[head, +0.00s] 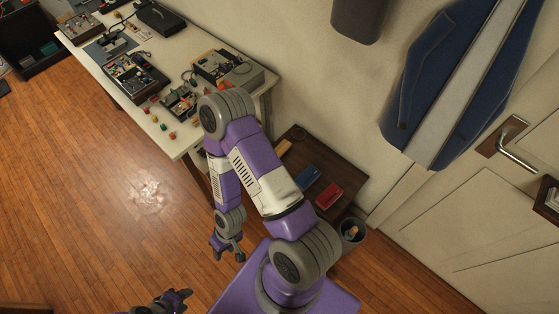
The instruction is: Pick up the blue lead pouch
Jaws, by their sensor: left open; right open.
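A flat blue pouch (305,179) lies on a low dark brown table (345,173) against the wall, right of the workbench. A flat red pouch (329,195) lies beside it. My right arm passes just left of the blue pouch in the picture. My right gripper (228,252) is open and empty, hanging over the floor to the lower left of the low table. My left gripper (182,298) is open at the bottom edge, far from the pouch, and is partly cut off by the frame.
A white workbench (95,66) holds several electronic devices and small coloured parts. A grey bin (351,233) stands beside the low table. A blue garment (430,80) hangs by a door (480,235). The wooden floor (80,190) at left is mostly clear.

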